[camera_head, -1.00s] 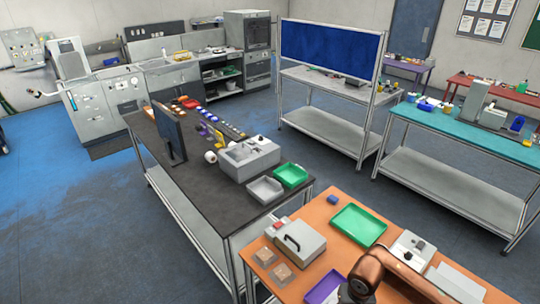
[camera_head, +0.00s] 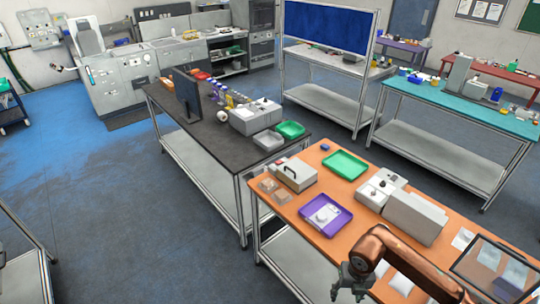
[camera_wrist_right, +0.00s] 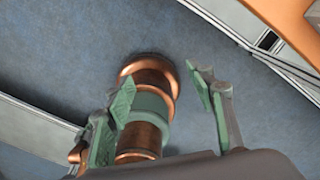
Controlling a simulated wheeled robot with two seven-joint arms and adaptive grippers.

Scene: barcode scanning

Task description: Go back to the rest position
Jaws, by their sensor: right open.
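My right gripper (camera_head: 349,292) hangs low in front of the orange table (camera_head: 335,234), at the end of my copper arm. In the right wrist view its two green-padded fingers (camera_wrist_right: 160,105) stand apart, with blue floor showing between and beyond them. A copper and green rounded part, which looks like my own body, shows behind the fingers there. I see nothing held. My left gripper is in neither view.
A purple tray (camera_head: 313,229) holding a white item, a green tray (camera_head: 344,154), a grey machine (camera_head: 415,219) and a dark-framed clear panel (camera_head: 492,265) are on the orange table. A black-topped table (camera_head: 210,135) stands behind. Blue floor (camera_head: 120,210) is open at left.

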